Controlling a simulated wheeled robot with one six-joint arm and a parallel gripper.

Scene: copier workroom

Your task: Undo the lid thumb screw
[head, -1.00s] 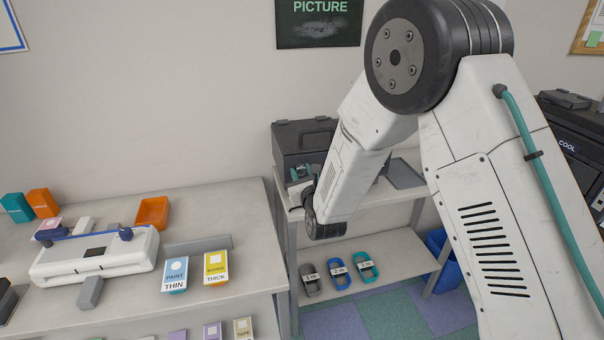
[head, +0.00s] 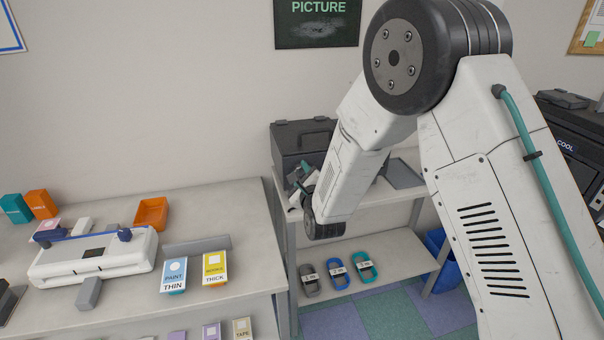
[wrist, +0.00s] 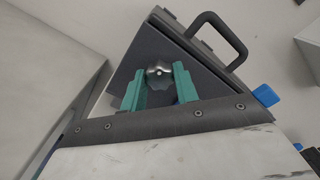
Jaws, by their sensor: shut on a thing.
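A dark grey case (head: 298,138) with a handle on top stands on a shelf unit's top in the head view. In the wrist view the case (wrist: 192,77) looks tilted, with its black handle (wrist: 232,38) at upper right. In the head view my gripper (head: 302,178) is small at the case's front, and my forearm hides part of the case; the knob cannot be made out there.
The shelf unit's lower shelf (head: 398,270) holds a grey, a blue and a teal coil. At left a bench (head: 225,200) bears a white machine (head: 95,257), an orange tray (head: 152,212) and labelled packs. A blue bin (head: 441,262) stands at right.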

